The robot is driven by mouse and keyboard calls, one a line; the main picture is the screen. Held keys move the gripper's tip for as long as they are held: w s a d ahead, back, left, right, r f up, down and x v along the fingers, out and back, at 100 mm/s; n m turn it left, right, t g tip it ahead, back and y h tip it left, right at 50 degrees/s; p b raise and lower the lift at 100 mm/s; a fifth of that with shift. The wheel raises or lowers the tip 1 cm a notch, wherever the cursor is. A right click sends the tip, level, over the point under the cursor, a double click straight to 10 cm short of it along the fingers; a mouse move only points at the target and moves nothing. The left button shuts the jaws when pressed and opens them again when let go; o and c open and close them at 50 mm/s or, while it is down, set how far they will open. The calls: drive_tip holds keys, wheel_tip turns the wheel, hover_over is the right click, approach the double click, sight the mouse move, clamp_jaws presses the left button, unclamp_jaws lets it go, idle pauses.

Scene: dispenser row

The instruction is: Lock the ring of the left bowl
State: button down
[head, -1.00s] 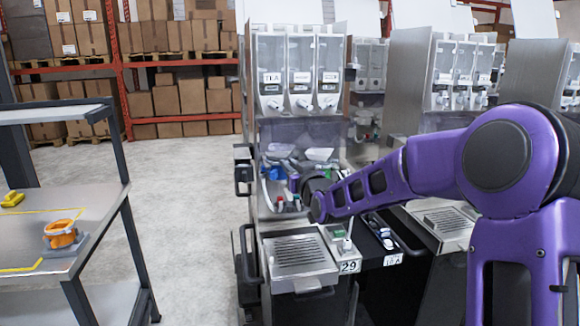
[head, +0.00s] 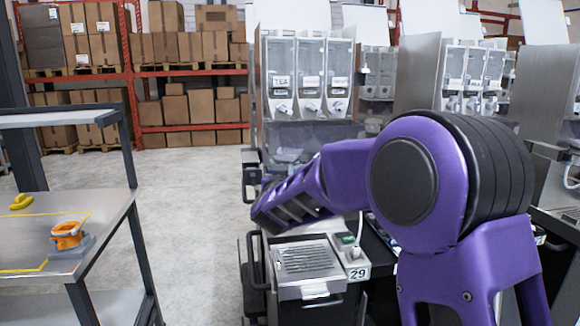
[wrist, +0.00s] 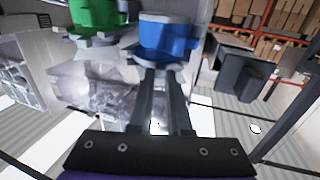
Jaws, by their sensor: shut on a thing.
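In the wrist view a blue ring-like part (wrist: 168,38) sits just beyond my fingertips. My gripper (wrist: 161,70) reaches up to its lower edge, with its two fingers close together and shut on it. A green part of similar shape (wrist: 92,15) is beside it to the left. Clear bowl-like shapes (wrist: 95,90) show below and left, blurred. In the head view my arm hides my gripper and the coloured parts. I cannot tell whether the ring is locked.
The machine's three clear hoppers (head: 310,78) stand above the work area. A grated drip tray (head: 305,260) is in front. A cart (head: 105,235) at left carries an orange part (head: 68,236). Clear floor lies between cart and machine.

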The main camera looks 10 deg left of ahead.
drive_tip(key=shift+a+m+h+p, duration=0.45)
drive_tip(key=shift+m+h+p, duration=0.3)
drive_tip(key=shift+h, duration=0.35)
drive_tip(key=c, duration=0.8)
unclamp_jaws()
drive_tip(key=shift+c, duration=0.2)
drive_tip(key=s+a, duration=0.1)
drive_tip(key=s, duration=1.6)
drive_tip(key=shift+a+b, duration=0.4)
drive_tip(key=shift+b, duration=0.05)
drive_tip(key=shift+s, duration=0.1)
